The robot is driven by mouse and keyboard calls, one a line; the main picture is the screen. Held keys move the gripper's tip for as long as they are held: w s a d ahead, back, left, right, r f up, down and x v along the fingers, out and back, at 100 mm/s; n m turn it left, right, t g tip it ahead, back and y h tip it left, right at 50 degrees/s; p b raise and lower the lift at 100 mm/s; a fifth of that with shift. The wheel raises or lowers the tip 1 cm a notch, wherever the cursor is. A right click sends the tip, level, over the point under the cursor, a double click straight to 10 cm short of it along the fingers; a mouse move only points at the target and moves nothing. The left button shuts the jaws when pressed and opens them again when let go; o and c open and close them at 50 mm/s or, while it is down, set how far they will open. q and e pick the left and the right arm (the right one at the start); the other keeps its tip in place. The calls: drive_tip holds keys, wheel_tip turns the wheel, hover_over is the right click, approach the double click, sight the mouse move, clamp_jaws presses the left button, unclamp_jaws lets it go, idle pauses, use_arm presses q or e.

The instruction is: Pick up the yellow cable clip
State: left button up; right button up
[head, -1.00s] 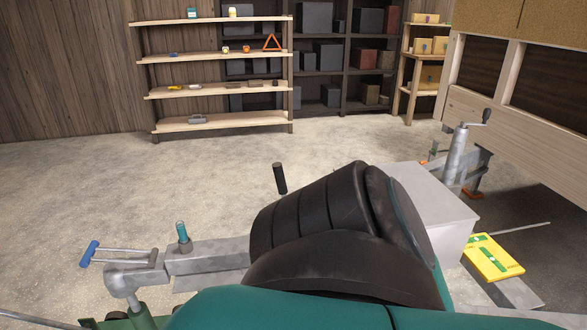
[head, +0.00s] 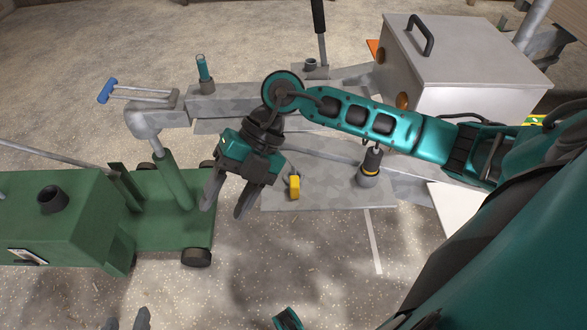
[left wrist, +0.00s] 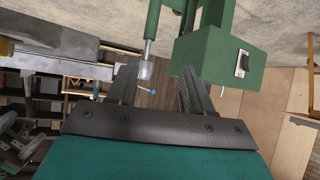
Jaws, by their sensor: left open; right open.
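The yellow cable clip (head: 294,186) lies on a flat grey plate (head: 330,190) of the trailer in the head view. My right gripper (head: 222,209) hangs just left of the clip, its two dark fingers open, empty and pointing down-left; it does not touch the clip. Only the fingertips of my left gripper (head: 127,321) show at the bottom edge of the head view. In the left wrist view my left gripper (left wrist: 155,83) is open with nothing between its fingers. The clip does not show in that view.
A dark cylindrical fitting (head: 370,168) stands on the plate right of the clip. A green machine (head: 60,220) is at the left; its switch box (left wrist: 225,55) shows in the left wrist view. A grey box with a handle (head: 460,65) stands behind, at the right.

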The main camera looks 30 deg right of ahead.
drive_tip(key=w+d+f+h, duration=0.2)
drive_tip(key=d+h, duration=0.2)
drive_tip(key=d, duration=0.2)
drive_tip(key=m+t+h+b, duration=0.2)
drive_tip(key=h, duration=0.2)
hover_over(294, 179)
drive_tip(key=a, duration=0.1)
drive_tip(key=shift+m+h, duration=0.3)
drive_tip(key=shift+h, duration=0.1)
drive_tip(key=f+b, duration=0.1)
drive_tip(key=f, duration=0.5)
drive_tip(key=shift+s+d+f+b, duration=0.15)
drive_tip(key=shift+s+f+b, duration=0.1)
drive_tip(key=shift+b, duration=0.15)
drive_tip(key=shift+w+d+f+b, duration=0.15)
drive_tip(key=shift+f+b, duration=0.2)
drive_tip(key=shift+f, duration=0.7)
drive_tip(key=shift+s+d+f+b, duration=0.1)
drive_tip(key=shift+f+b, duration=0.25)
drive_tip(key=shift+f, duration=0.65)
drive_tip(key=shift+w+d+f+b, duration=0.15)
drive_tip(key=shift+f+b, duration=0.2)
drive_tip(key=shift+f, duration=0.7)
use_arm(q)
drive_tip(key=shift+h, duration=0.3)
drive_tip(key=f, duration=0.1)
drive_tip(key=d+f, duration=0.1)
drive_tip(key=w+f, duration=0.1)
drive_tip(key=f, duration=0.1)
drive_tip(key=shift+d, duration=0.35)
